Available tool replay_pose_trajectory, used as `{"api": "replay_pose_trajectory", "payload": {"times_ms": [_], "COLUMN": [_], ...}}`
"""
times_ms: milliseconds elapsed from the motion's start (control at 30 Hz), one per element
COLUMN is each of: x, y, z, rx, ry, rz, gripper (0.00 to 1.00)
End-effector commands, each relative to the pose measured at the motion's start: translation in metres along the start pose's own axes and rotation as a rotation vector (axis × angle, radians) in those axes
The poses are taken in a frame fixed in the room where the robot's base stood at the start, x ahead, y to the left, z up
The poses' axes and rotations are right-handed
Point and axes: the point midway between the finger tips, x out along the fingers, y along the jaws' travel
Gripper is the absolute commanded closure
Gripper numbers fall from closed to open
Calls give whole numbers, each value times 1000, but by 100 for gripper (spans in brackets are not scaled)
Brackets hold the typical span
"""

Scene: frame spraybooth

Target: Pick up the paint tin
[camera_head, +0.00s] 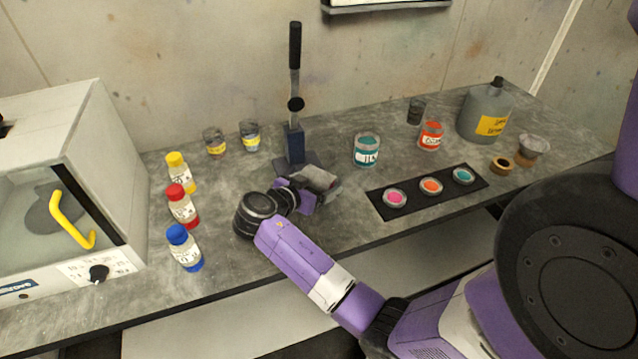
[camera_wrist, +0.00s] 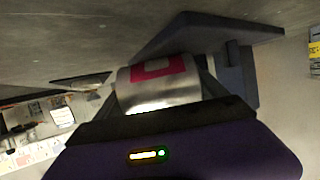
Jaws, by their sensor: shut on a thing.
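In the wrist view, a silver tin with a magenta label (camera_wrist: 160,84) sits between the fingers of my gripper (camera_wrist: 163,92), which is shut on it. In the head view my gripper (camera_head: 322,183) is low over the middle of the counter, just in front of the lever press. The held tin is mostly hidden there by the gripper. I cannot tell whether it touches the counter. A teal-labelled tin (camera_head: 366,150) and an orange-labelled tin (camera_head: 431,135) stand upright to the right, apart from my gripper.
The lever press (camera_head: 295,140) stands close behind my gripper. Several capped bottles (camera_head: 183,207) stand at left by a white cabinet (camera_head: 70,150). A black strip (camera_head: 415,208) with three colour discs lies at right. A grey jug (camera_head: 483,115) stands at far right.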

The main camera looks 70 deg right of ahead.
Motion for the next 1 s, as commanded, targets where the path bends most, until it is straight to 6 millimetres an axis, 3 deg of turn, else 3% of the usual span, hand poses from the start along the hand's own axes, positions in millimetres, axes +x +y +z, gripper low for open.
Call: {"api": "replay_pose_trajectory", "payload": {"times_ms": [267,700,1000], "x": [-11,-56,-73], "y": [-1,-1,0], "z": [-28,-135,-177], "rx": [7,8,4], "ry": [3,2,2], "rz": [-4,-6,-1], "gripper": [88,88,88]}}
